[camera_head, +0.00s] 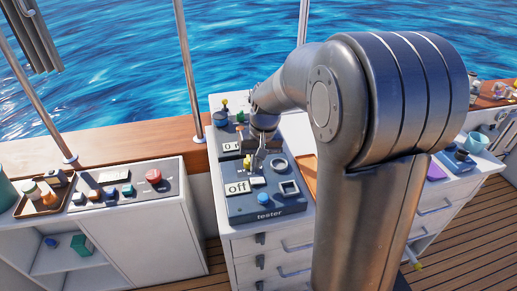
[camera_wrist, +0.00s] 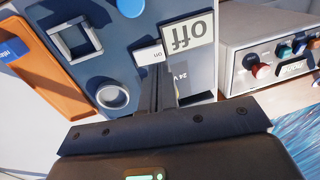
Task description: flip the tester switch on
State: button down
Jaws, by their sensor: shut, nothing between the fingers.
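The tester (camera_head: 262,214) is a dark blue-grey panel on top of a white drawer cabinet. Its display plate (camera_head: 237,187) reads "Off", and it also shows upside down in the wrist view (camera_wrist: 188,37). A small white switch (camera_wrist: 150,55) marked "on" lies beside the plate. My gripper (camera_wrist: 164,80) is shut and empty, pointing down at the panel with its fingertips close to the switch. I cannot tell whether they touch it. In the head view my gripper (camera_head: 255,168) is small and partly covers the panel.
The tester also carries a blue button (camera_head: 263,199), a square frame (camera_head: 289,188) and a round ring (camera_head: 278,164). Behind it is a second panel with a display (camera_head: 231,147). An orange tray (camera_wrist: 45,85) lies beside the tester. A left console has a red button (camera_head: 153,176).

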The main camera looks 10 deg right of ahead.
aim_at(253, 181)
jog(key=shift+a+f, duration=0.15)
jog(key=shift+f, duration=0.8)
jog(key=shift+a+f, duration=0.15)
jog(key=shift+f, duration=0.75)
jog(key=shift+a+f+h, duration=0.1)
jog(key=shift+f+h, duration=0.1)
jog(key=shift+h, duration=0.1)
jog(key=shift+d+r, duration=0.25)
jog(key=shift+d, duration=0.55)
